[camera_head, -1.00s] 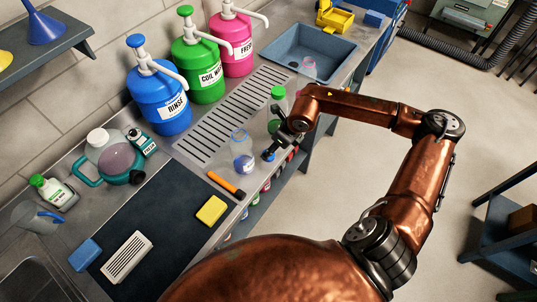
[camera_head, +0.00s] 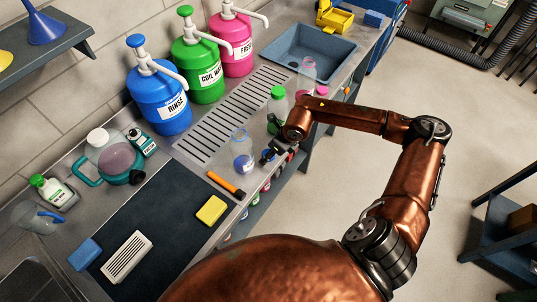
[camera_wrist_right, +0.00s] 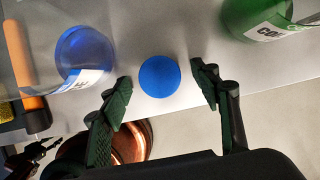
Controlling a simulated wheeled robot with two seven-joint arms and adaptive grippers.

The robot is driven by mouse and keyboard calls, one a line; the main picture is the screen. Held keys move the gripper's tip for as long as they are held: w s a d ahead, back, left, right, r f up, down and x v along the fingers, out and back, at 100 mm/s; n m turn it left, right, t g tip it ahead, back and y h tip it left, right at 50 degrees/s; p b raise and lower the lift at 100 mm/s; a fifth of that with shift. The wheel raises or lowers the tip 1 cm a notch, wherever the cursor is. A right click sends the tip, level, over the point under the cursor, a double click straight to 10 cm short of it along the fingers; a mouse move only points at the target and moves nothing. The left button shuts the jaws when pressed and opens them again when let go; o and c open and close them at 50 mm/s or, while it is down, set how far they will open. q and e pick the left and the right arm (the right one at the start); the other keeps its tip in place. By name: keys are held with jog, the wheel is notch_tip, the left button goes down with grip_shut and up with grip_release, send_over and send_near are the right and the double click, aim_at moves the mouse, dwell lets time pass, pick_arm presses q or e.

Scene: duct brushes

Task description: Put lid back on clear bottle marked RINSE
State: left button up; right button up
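The clear bottle (camera_head: 242,160) stands open on the counter near its front edge, with blue liquid low inside. In the right wrist view the bottle (camera_wrist_right: 85,50) is at upper left, with its label only partly showing. A round blue lid (camera_wrist_right: 158,76) lies flat on the counter beside it, near the edge. My right gripper (camera_wrist_right: 162,78) is open, its fingers on either side of the lid in that view and apart from it. In the head view the right gripper (camera_head: 270,155) is just right of the bottle and largely covers the lid.
An orange-handled tool (camera_head: 226,185) and a yellow sponge (camera_head: 211,209) lie in front. Large blue RINSE (camera_head: 160,100) and green (camera_head: 198,72) pump jugs line the wall.

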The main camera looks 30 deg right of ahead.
jog(key=c, duration=0.7)
jog(key=shift+c, duration=0.2)
jog(key=shift+r, duration=0.1)
jog(key=shift+r, duration=0.6)
jog(key=s+a+r, duration=0.7)
jog(key=s+r, duration=0.4)
jog(key=s, duration=0.1)
jog(key=shift+a+r, duration=0.2)
jog(key=shift+r, duration=0.1)
